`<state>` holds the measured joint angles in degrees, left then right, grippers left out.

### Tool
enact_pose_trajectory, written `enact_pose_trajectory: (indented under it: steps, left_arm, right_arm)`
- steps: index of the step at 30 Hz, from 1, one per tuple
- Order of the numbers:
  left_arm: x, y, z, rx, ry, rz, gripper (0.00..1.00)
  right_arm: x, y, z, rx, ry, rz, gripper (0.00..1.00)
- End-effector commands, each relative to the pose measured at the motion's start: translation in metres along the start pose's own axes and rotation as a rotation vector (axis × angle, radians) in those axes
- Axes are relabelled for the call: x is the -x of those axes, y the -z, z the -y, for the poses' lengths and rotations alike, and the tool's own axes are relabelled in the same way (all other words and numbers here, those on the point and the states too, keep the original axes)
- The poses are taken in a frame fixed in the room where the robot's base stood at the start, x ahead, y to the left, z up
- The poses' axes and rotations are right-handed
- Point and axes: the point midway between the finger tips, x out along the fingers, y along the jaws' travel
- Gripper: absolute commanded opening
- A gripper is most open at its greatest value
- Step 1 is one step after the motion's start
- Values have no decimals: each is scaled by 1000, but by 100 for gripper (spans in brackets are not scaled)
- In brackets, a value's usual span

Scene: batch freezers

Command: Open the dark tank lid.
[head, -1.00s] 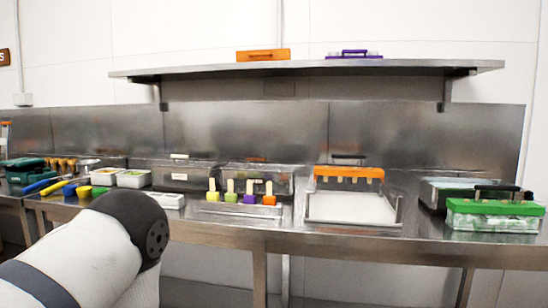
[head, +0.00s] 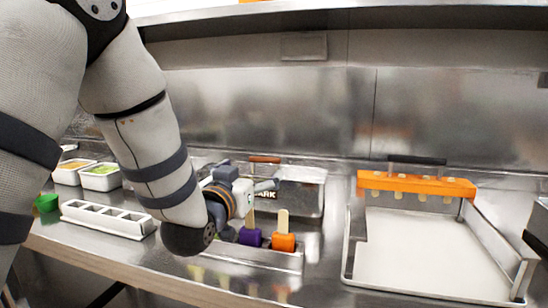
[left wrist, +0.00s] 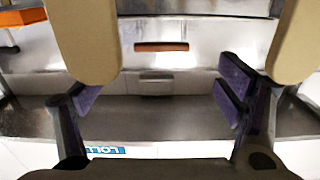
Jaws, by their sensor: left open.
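The dark tank (head: 300,192) is a steel box at the back of the counter, with part of a label ending in "ARK" showing. Its lid has a reddish-brown handle (head: 265,159), which also shows in the left wrist view (left wrist: 161,47). My left gripper (head: 266,186) is open and empty in front of the tank, partly covering its front. In the left wrist view the open fingers (left wrist: 158,95) stand wide apart, with the handle beyond them, between them in the picture and apart from them. The lid looks shut. My right gripper is not in view.
Purple (head: 251,237) and orange (head: 283,241) moulds with upright sticks stand close below my left gripper. An orange stick holder (head: 416,185) stands over a white tray (head: 440,250) at right. A white compartment tray (head: 107,218) lies at left. A shelf (head: 240,22) hangs above.

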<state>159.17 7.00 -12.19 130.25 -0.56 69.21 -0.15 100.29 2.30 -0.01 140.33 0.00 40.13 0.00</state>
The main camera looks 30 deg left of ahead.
Motion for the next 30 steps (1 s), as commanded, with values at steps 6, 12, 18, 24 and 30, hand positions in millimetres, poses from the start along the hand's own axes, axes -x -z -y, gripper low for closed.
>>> enact_pose_trajectory:
  steps: [6, 12, 18, 24, 30]
  left_arm:
    - [-54, 0, 0, 0, 1, -1, 87]
    - [-96, 0, 0, 1, 0, -1, 87]
    - [-111, 1, 0, 2, 0, -1, 87]
    - [-111, 0, 0, 1, 0, 0, 87]
    - [-111, 0, 0, 1, 0, 1, 44]
  right_arm:
    - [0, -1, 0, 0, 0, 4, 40]
    - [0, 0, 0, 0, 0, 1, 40]
    - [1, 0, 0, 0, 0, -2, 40]
    - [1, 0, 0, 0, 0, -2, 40]
    - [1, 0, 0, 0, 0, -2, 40]
